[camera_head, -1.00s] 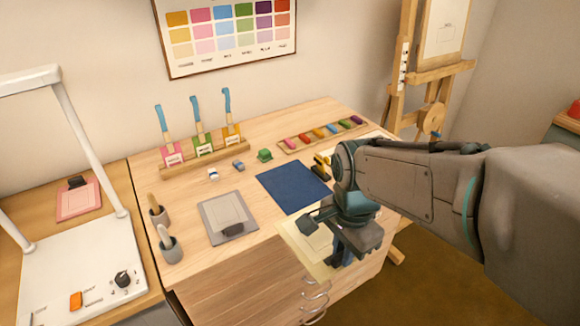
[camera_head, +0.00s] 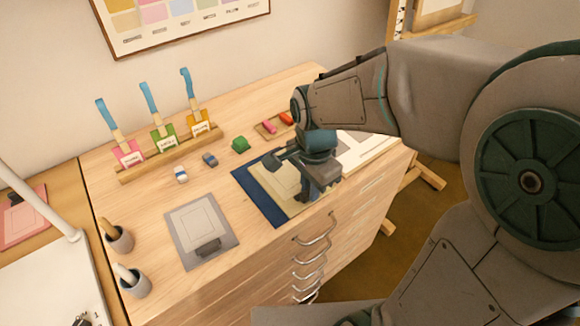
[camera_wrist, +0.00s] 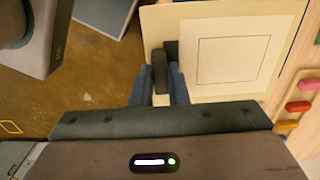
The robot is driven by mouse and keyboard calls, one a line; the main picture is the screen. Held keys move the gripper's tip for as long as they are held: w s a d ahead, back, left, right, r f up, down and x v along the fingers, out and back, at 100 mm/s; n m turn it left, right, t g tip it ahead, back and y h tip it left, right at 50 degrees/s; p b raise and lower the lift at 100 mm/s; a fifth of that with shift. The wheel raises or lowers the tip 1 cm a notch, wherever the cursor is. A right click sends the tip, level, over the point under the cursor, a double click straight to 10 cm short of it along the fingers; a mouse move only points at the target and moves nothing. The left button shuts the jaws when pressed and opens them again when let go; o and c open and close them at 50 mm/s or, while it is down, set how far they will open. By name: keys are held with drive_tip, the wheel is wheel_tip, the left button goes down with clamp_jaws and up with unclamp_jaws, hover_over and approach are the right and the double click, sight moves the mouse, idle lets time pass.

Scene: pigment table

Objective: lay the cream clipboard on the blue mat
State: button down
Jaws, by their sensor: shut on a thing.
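The cream clipboard (camera_wrist: 281,25) is held at its dark clip edge by my gripper (camera_wrist: 160,82) in the wrist view, with the fingers shut on the clip. In the head view the clipboard (camera_head: 272,182) shows over the blue mat (camera_head: 250,186), partly covering it. My gripper (camera_head: 308,190) hides its right part. The mat's left and front strips stay visible. I cannot tell whether the clipboard touches the mat or hovers just above it.
A grey clipboard (camera_head: 186,216) lies left of the mat. A rack (camera_head: 175,153) holds blue-handled tools. Two cups (camera_head: 118,240) stand at left. The drawer front (camera_head: 270,279) drops off in front.

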sight(294, 178)
drive_tip(key=w+a+f, duration=0.1)
drive_tip(key=w, duration=0.1)
drive_tip(key=w+a+f, duration=0.2)
drive_tip(key=w, duration=0.1)
drive_tip(key=shift+w+f+p, duration=0.3)
drive_tip(key=shift+f+p, duration=0.1)
drive_tip(key=shift+f, duration=2)
drive_tip(key=shift+f, duration=0.25)
drive_tip(key=c, duration=1.4)
unclamp_jaws()
drive_tip(key=shift+r, duration=0.1)
